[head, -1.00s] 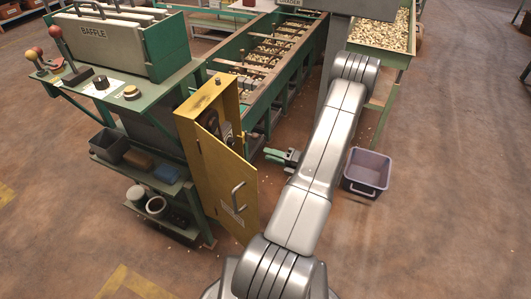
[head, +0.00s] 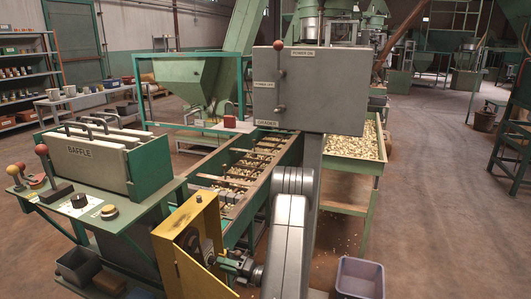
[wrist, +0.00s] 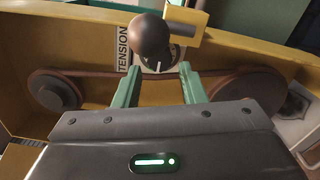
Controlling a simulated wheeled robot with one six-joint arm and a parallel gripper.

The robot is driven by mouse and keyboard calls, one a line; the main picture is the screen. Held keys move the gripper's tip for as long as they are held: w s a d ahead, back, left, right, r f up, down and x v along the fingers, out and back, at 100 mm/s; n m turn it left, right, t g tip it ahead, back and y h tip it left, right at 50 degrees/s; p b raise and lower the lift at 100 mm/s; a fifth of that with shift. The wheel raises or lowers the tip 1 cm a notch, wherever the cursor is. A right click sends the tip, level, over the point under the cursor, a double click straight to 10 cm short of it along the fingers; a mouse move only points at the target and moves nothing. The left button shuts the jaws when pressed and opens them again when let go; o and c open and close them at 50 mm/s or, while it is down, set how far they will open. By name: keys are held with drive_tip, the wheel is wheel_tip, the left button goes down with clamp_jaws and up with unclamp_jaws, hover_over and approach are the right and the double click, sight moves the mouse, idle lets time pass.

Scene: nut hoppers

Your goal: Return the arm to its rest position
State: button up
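My gripper (wrist: 160,85) is open, with two green fingers standing apart. It also shows in the head view (head: 221,262), at the open front of the yellow cabinet (head: 185,232). In the wrist view a dark ball knob (wrist: 150,38) stands just beyond the fingertips, roughly between them. I cannot tell whether the fingers touch it. Behind it a brown belt (wrist: 100,73) runs between two pulleys, beside a label reading TENSION (wrist: 123,42). My arm reaches out at the lower middle of the head view.
A grey box with a lever (head: 308,90) stands ahead. The baffle stand (head: 105,160) is left of the cabinet. A purple bin (head: 360,278) sits on the floor at right. A nut-filled tray (head: 352,140) is behind it.

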drive_tip(key=b+x, duration=0.1)
drive_tip(key=x, duration=0.1)
drive_tip(key=shift+w+a, duration=0.15)
drive_tip(key=shift+a, duration=0.15)
drive_tip(key=shift+r+p, duration=0.1)
drive_tip(key=shift+p, duration=0.25)
